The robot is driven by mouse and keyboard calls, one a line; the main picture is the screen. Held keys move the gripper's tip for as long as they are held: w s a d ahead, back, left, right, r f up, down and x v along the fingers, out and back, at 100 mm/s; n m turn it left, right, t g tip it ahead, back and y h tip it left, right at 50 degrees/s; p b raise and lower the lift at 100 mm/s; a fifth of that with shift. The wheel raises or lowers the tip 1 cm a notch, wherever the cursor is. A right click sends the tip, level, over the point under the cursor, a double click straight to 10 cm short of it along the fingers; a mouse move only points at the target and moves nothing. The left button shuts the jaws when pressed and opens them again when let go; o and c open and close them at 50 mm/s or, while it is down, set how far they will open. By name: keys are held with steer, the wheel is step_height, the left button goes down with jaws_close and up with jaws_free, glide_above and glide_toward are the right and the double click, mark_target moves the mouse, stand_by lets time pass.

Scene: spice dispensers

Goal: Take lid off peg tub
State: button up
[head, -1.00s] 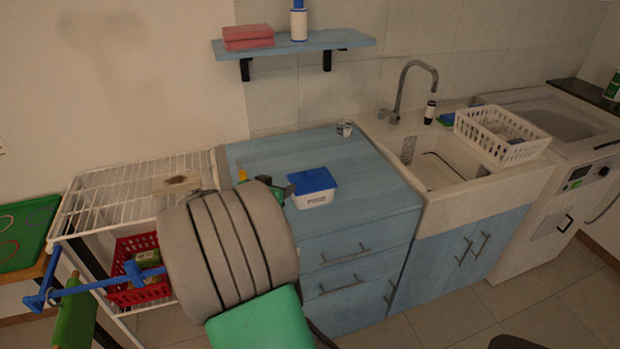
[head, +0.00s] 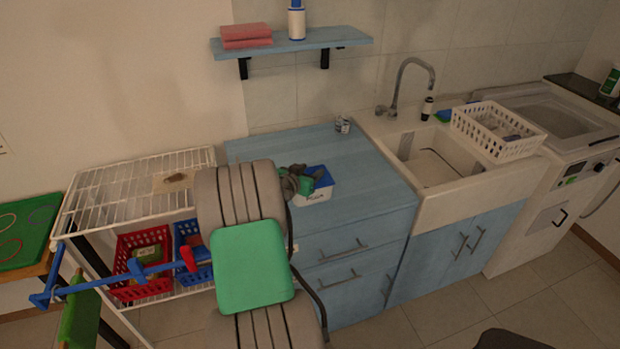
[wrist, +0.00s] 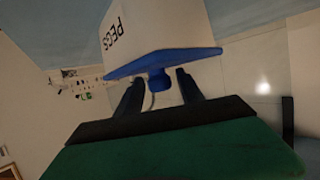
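The white peg tub (head: 318,195) stands on the blue counter in the head view. Its blue lid (head: 319,171) is on it and partly hidden by my gripper (head: 302,179). In the wrist view the tub (wrist: 150,30) shows the word PEGS, and the lid (wrist: 185,60) has a round blue knob (wrist: 158,80). My gripper (wrist: 160,90) is open, with one dark finger on each side of the knob. Gaps show between the fingers and the knob, so it holds nothing.
The blue counter (head: 350,165) is mostly clear, with a small cup (head: 343,125) at its back. A sink (head: 435,165) and a white basket (head: 498,130) are to the right. A wire rack (head: 120,190) with a red basket (head: 145,258) and a blue basket (head: 187,240) stands left.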

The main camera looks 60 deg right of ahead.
jaws_close()
stand_by(0.5)
